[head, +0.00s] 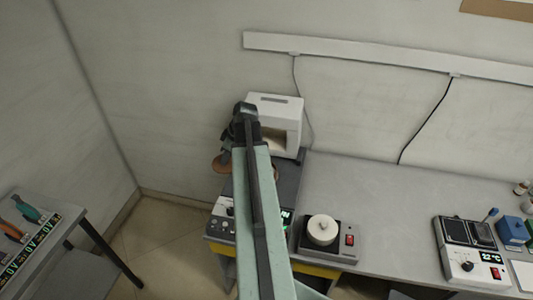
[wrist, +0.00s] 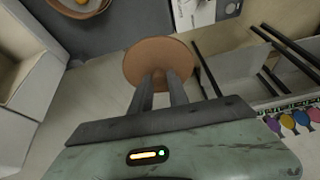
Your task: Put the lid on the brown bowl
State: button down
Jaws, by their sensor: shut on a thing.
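The round brown lid (wrist: 158,55) is in the wrist view, with the tips of my gripper (wrist: 161,80) at its near edge. My gripper is shut on it. In the head view the lid (head: 221,163) shows as a brown disc just left of my arm, beyond the bench's left edge. A brown bowl (wrist: 80,10), cut off by the top edge of the wrist view, stands on a dark surface, apart from the lid. Something lies inside it, too cropped to name.
A white open-fronted box (head: 276,122) stands at the bench's back left and also shows in the wrist view (wrist: 25,60). A device with a white round top (head: 322,230) stands near the front edge. A side bench (head: 48,215) with tools is at left. The bench middle is clear.

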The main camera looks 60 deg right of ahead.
jog(key=s+d+f+m+h+b, duration=0.15)
jog(key=s+d+f+b, duration=0.25)
jog(key=s+d, duration=0.8)
jog(key=shift+m+y, duration=0.25)
jog(key=shift+m, duration=0.2)
jog(key=f+b, duration=0.1)
jog(key=w+d+f+b, duration=0.1)
jog(key=f+b, duration=0.1)
jog(key=w+f+b, duration=0.1)
jog(key=f+b, duration=0.1)
jog(key=shift+w+d+f, duration=0.15)
jog(key=shift+d+f, duration=0.05)
jog(key=shift+d, duration=0.05)
jog(key=shift+f, duration=0.3)
dwell(0.5)
jog(key=c, duration=1.2)
grip_release()
jog(key=o, duration=0.5)
